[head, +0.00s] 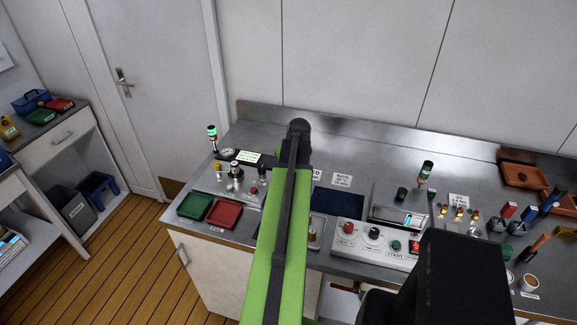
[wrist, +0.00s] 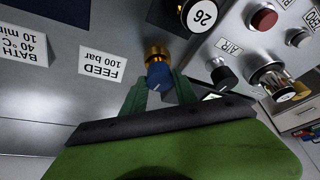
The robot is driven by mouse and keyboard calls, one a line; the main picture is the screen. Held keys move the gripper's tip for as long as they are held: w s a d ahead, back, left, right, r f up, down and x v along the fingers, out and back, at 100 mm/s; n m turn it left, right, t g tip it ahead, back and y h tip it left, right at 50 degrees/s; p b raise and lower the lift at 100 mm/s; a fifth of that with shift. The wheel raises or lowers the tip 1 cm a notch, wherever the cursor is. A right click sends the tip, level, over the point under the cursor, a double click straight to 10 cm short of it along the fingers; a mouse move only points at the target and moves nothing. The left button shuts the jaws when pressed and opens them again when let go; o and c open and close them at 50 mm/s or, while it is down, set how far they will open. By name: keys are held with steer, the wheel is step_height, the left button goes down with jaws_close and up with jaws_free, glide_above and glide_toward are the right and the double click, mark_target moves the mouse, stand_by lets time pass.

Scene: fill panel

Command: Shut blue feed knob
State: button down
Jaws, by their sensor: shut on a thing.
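The knob's exact turn is hard to read at this size. In the head view my green arm reaches over the bench and hides the knob and my fingertips. Only the edge of the feed card (head: 316,174) shows there.
Close right of my fingers in the wrist view are a black knob (wrist: 223,78) by an "AIR" label, a brass fitting (wrist: 272,80) and a red button (wrist: 264,18). A green tray (head: 194,206) and a red tray (head: 224,214) lie left of my arm.

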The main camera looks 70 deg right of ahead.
steer(key=shift+d+n+t, duration=0.1)
steer(key=shift+n+t, duration=0.2)
steer(key=shift+n, duration=0.3)
steer(key=shift+y, duration=0.3)
steer(key=c, duration=1)
jaws_free()
steer(key=shift+o, duration=0.2)
steer(key=p+v, duration=1.6)
steer(key=v, duration=0.1)
steer(key=shift+a+r, duration=0.15)
steer(key=shift+a, duration=0.05)
